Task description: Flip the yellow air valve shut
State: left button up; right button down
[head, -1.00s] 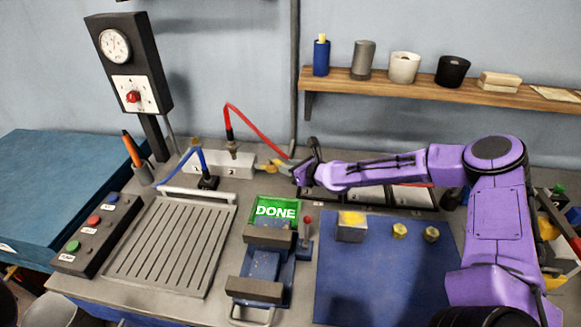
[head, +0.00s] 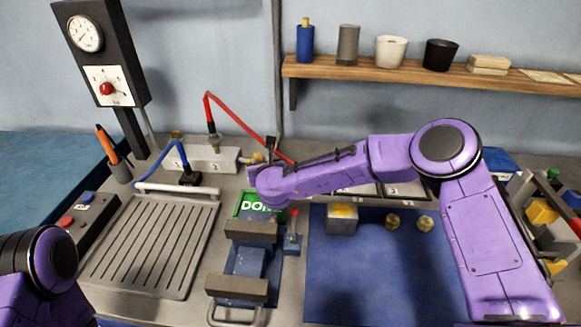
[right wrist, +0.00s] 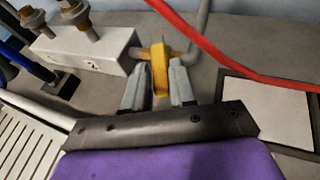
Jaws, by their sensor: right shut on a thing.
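The yellow air valve (head: 257,158) sits on the grey pipe at the right end of the white manifold block (head: 200,158). In the right wrist view its yellow handle (right wrist: 159,68) stands between my fingers and looks crosswise to the pipe. My right gripper (right wrist: 159,88) is shut on this handle. In the head view the right gripper (head: 265,160) is mostly hidden behind its own purple wrist. Only a purple link of my left arm shows at the lower left; its gripper is out of view.
A red hose (head: 240,122) arches from the manifold to behind my right wrist; it also passes close by in the right wrist view (right wrist: 225,60). A blue hose (head: 160,160) lies left.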

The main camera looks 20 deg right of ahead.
jog(key=a+m+h+b, duration=0.1)
jog(key=a+f+m+h+b, duration=0.1)
jog(key=shift+w+a+h, duration=0.1)
jog(key=shift+a+h, duration=0.05)
jog(key=shift+h, duration=0.25)
jog(key=shift+w+a+r+m+g+h+b, duration=0.15)
jog(key=shift+a+m+g+h+b, duration=0.15)
jog(key=shift+m+h+b, duration=0.35)
jog(key=shift+w+a+r+m+g+h+b, duration=0.1)
jog(key=shift+a+m+g+h+b, duration=0.2)
jog(key=shift+m+h+b, duration=0.3)
jog(key=shift+r, duration=0.1)
jog(key=c, duration=1.1)
grip_release()
jog(key=shift+o, duration=0.5)
jog(key=shift+w, duration=0.3)
jog(key=b+v, duration=0.3)
jog(key=v, duration=0.7)
jog(key=shift+s, duration=0.25)
